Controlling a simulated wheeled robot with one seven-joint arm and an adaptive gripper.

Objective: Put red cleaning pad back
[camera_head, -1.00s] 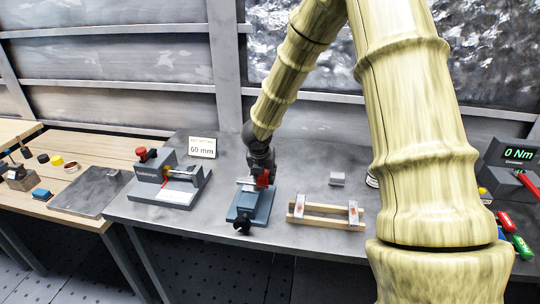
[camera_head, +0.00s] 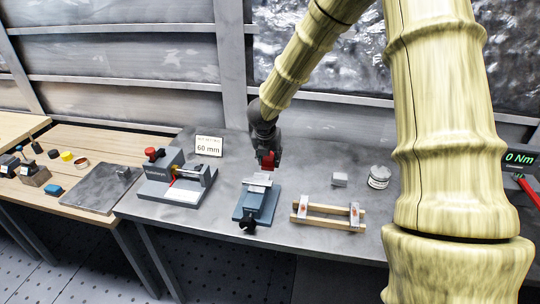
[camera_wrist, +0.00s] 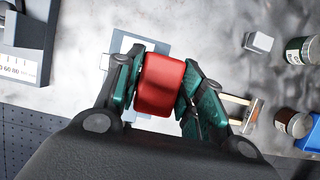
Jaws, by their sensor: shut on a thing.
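The red cleaning pad (camera_wrist: 161,84) is a rounded red block held between the green-lined fingers of my gripper (camera_wrist: 162,92) in the wrist view. In the head view the red pad (camera_head: 269,160) shows at the tip of my dark gripper (camera_head: 268,158), above the far end of the blue vise-like fixture (camera_head: 252,205). My gripper is shut on the pad. In the wrist view the pad appears in front of the fixture and hides part of it, and the gap between pad and fixture cannot be judged exactly.
A grey gauge with a red knob (camera_head: 160,185) and a "60 mm" sign (camera_head: 208,146) stand left. A wooden rack (camera_head: 325,215), a small grey block (camera_head: 340,179) and a round tin (camera_head: 379,177) stand right. A side bench at left holds a grey plate (camera_head: 100,194) and a blue pad (camera_head: 54,190).

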